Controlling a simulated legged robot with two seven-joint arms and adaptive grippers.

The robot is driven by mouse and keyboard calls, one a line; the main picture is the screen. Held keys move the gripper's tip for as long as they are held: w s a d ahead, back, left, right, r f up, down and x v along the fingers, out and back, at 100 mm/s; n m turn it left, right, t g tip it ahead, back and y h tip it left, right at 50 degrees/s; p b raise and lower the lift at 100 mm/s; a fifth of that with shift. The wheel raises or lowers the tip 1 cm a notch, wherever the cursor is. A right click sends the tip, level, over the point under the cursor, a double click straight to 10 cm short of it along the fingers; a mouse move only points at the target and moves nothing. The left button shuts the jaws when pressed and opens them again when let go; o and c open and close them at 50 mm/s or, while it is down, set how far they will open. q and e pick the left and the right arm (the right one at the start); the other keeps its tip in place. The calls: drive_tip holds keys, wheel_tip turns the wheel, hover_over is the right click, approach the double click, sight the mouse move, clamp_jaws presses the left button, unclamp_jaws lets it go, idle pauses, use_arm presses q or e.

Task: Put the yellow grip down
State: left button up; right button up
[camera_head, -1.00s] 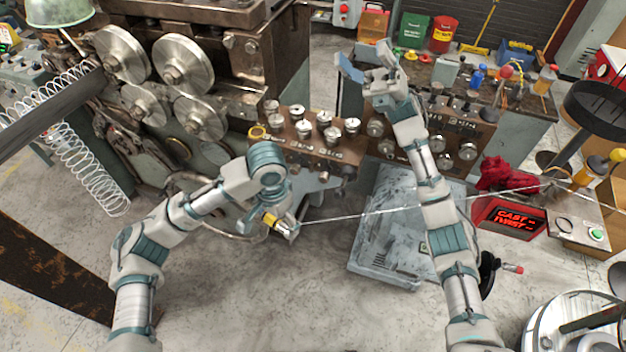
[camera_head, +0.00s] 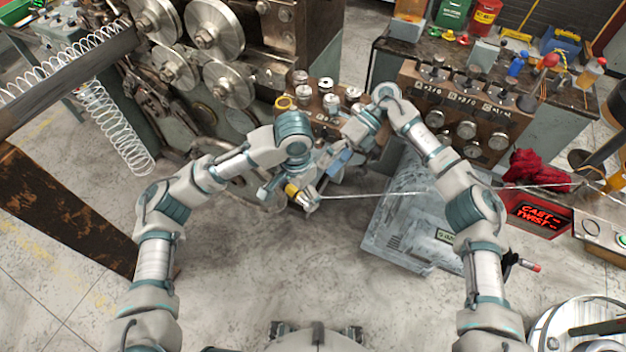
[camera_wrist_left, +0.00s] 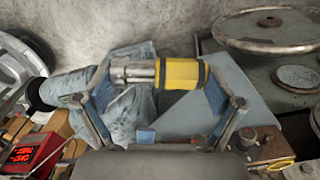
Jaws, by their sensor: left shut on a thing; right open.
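The yellow grip (camera_head: 292,190) has a metal end and sits in my left gripper (camera_head: 297,193) in the head view, above the floor in front of the machine. In the left wrist view the grip (camera_wrist_left: 180,73) lies across between the two fingers of my left gripper (camera_wrist_left: 160,88), its metal end to the left. A thin wire (camera_head: 400,194) runs from the grip's metal end towards the right. My right gripper (camera_head: 338,162) is open, just above and right of the left one in the head view; its fingertips are partly hard to make out.
The coiling machine with steel rollers (camera_head: 212,28) stands at the back left. Brown die racks (camera_head: 465,100) stand behind my arms. A red-lit sign (camera_head: 540,214) and red cloth (camera_head: 540,168) are at the right. Bare floor lies in front.

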drive_tip(key=x, duration=0.9)
drive_tip(key=shift+a, duration=0.15)
drive_tip(key=shift+s+f, duration=0.1)
clamp_jaws()
use_arm(q)
drive_tip(key=o, duration=1.2)
drive_tip(key=shift+c, duration=0.2)
drive_tip(key=shift+r, duration=0.1)
